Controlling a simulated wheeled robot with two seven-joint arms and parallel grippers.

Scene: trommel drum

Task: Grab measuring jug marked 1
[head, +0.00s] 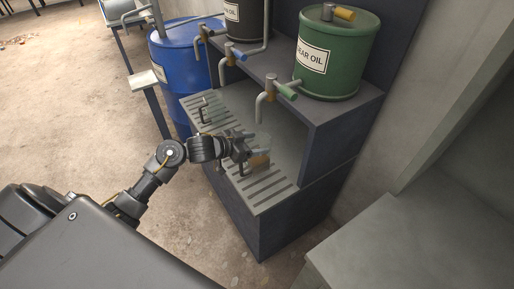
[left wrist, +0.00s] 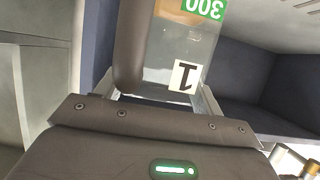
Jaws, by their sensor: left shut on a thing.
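The measuring jug marked 1 (head: 260,160) is clear, with amber liquid low inside, over the slatted grate under the taps. In the left wrist view the jug (left wrist: 170,45) fills the upper middle, with a white label marked 1 and a green label reading 300, both upside down. My left gripper (head: 247,150) is shut on the jug at its near side. I cannot tell whether the jug's base touches the grate. My right gripper is in neither view.
The slatted grate (head: 270,190) tops a dark cabinet. A second clear vessel with a dark handle (head: 203,111) stands at its far left. A blue barrel (head: 185,65) stands behind left.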

